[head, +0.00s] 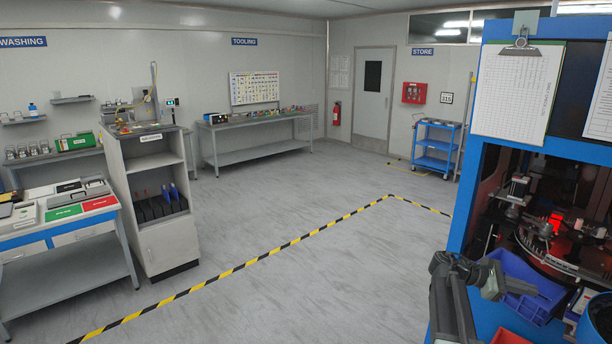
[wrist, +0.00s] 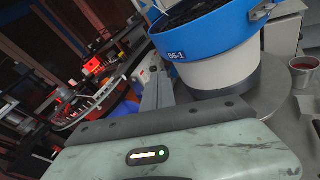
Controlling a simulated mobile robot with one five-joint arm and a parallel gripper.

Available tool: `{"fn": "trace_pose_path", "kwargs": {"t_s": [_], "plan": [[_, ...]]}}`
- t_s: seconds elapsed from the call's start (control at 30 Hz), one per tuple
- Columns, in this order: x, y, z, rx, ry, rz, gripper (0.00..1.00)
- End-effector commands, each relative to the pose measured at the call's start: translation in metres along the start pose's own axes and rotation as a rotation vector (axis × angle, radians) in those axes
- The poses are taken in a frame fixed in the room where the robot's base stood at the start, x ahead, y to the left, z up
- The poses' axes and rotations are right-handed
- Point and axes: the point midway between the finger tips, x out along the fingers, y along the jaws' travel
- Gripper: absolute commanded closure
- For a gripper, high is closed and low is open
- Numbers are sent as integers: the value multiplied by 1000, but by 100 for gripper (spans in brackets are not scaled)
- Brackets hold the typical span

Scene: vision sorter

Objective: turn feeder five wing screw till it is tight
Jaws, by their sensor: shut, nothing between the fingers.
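A blue bowl feeder (wrist: 205,42) on a pale cylindrical base (wrist: 225,76) stands just beyond my gripper in the wrist view. Its small label seems to end in "-1", but the first digits are not clear. A blue bowl (head: 598,322) is also cut off at the lower right corner of the head view. I cannot make out a wing screw in either view. My gripper (wrist: 157,90) is shut and empty, its narrow grey fingers pointing toward the feeder's base. In the head view, my arm and gripper (head: 494,280) are at the lower right, in front of the machine.
A blue bin (head: 522,282) sits beside my gripper at the machine's opening. Inside, a dark turntable area (head: 545,245) glows red. Open floor (head: 290,215) lies left, crossed by yellow-black tape (head: 300,240).

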Motion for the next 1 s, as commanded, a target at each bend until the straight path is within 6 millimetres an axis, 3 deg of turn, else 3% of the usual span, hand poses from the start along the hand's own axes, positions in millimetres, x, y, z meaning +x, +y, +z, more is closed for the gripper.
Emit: {"fn": "trace_pose_path", "kwargs": {"t_s": [0.2, 0.47, 0.67, 0.9, 1.0], "plan": [[75, 16, 66, -102, -208, -65, 100], [165, 9, 144, -210, -417, -183, 100], [234, -14, 198, -276, -536, -291, 100], [310, -63, 255, -326, -625, -423, 100], [333, -84, 271, -334, -639, -465, 100]]}}
